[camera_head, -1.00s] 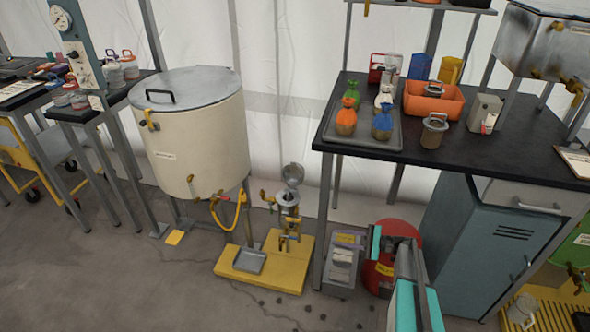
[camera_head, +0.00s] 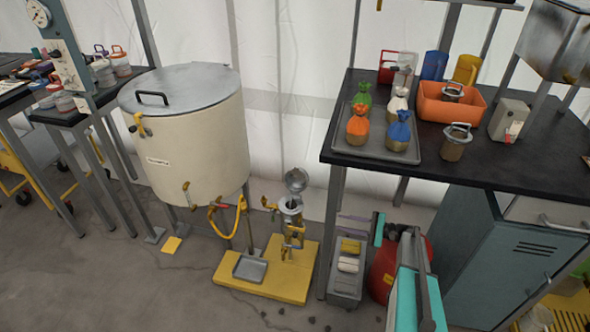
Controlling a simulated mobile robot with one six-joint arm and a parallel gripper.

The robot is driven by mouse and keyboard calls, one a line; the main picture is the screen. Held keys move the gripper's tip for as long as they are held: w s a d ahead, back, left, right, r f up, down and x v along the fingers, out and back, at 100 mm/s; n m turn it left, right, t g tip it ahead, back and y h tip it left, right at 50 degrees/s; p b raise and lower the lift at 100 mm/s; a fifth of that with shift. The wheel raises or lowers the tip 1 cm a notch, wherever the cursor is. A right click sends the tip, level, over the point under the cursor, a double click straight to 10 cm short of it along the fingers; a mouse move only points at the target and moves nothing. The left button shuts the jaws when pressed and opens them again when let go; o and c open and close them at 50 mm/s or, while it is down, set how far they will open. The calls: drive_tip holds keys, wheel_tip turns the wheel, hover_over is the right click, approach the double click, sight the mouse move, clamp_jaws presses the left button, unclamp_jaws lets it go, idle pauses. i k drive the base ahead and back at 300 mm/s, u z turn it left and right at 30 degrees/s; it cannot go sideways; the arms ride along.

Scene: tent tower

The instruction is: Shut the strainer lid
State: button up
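The strainer (camera_head: 291,222) is a small metal and brass device on a yellow base plate (camera_head: 287,284), standing on the floor between the big cream tank and the table. Its round grey lid (camera_head: 296,181) stands up, tilted open above the strainer's dark mouth. My arm, teal and dark grey, reaches up from the bottom edge, right of the strainer. The part I take as my gripper (camera_head: 396,236) is in front of the red round object under the table, well apart from the lid. Its fingertips are not clear, and I see nothing held.
The cream tank (camera_head: 198,150) stands left of the strainer, with a yellow hose (camera_head: 227,222) at its foot. The black table (camera_head: 465,172) is at the right, its leg close to the yellow base. A grey bin (camera_head: 347,280) stands beneath it.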

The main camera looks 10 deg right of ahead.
sight(296, 179)
drive_tip(key=i, duration=0.85)
drive_tip(key=z, duration=0.05)
